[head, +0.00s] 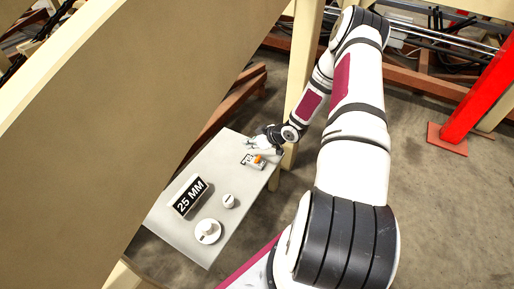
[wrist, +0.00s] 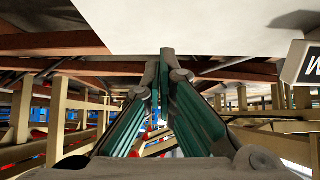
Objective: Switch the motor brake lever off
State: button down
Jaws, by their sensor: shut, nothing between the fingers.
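A small white device with an orange part (head: 258,159) sits near the far right corner of the pale table in the head view. It looks like the motor brake lever, but it is too small to read its position. My gripper (head: 262,143) is just beyond and above it, at the table's far edge; I cannot tell whether they touch. In the wrist view my gripper (wrist: 162,75) has its fingertips together, with nothing between them. The lever does not show in the wrist view.
The pale table (head: 232,150) also bears a "25 MM" sign (head: 188,195), a small white cup (head: 229,201) and a white saucer with a cup (head: 207,231). A cream post (head: 304,70) stands close behind the table. A large beige panel (head: 130,90) fills the left.

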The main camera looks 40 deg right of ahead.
jog(key=s+d+r+p, duration=0.2)
jog(key=s+d, duration=0.1)
jog(key=s, duration=0.6)
jog(key=shift+d+r+p, duration=0.15)
jog(key=shift+r+p, duration=0.25)
jog(key=shift+s, duration=0.1)
